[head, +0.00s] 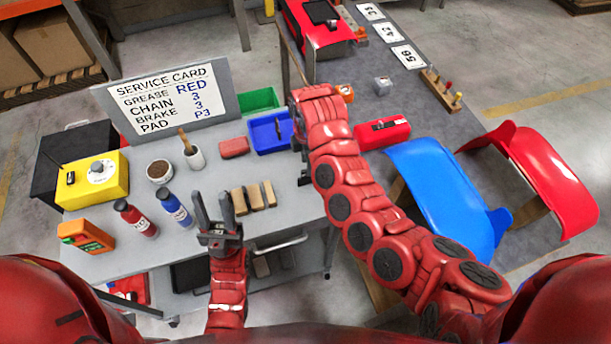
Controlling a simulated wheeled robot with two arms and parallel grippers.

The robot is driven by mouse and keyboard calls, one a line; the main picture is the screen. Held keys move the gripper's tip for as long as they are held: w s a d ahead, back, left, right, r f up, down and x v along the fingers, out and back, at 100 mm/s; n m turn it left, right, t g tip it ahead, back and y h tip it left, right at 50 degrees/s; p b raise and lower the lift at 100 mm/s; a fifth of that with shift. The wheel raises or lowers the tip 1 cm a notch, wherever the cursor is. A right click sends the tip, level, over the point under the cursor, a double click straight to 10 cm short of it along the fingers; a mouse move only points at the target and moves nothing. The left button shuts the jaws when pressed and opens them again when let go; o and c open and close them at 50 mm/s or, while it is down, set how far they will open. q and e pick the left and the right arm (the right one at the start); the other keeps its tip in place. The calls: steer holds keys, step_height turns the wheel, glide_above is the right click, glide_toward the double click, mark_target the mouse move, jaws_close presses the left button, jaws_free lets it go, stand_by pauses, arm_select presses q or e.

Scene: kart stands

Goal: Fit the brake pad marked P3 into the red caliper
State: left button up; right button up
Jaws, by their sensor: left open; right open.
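Three tan-and-dark brake pads stand in a row on the grey cart: a left one (238,201), a middle one (255,197) and a right one (269,194). Their markings are too small to read, so I cannot tell which is P3. A red block with a dark slot (381,132), which looks like the caliper, sits on the dark bench right of my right arm. My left gripper (213,208) is open and empty, just left of the pads. My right gripper (293,152) is open by the cart's right edge near the blue tray, partly hidden by its arm.
The service card (170,97) reads grease RED, chain 3, brake 3, pad P3. A blue tray (264,139), red sponge-like block (234,147), cup (195,157), tin (159,171), red bottle (136,219) and blue bottle (175,209) stand around. Blue bodywork (440,185) covers the bench's front.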

mark_target(305, 170)
steer(key=f, duration=0.1)
steer(key=f+p, duration=0.1)
steer(key=f, duration=0.1)
steer(key=shift+a+f+p, duration=0.25)
steer(key=shift+p, duration=0.15)
steer(key=shift+f, duration=0.55)
jaws_close()
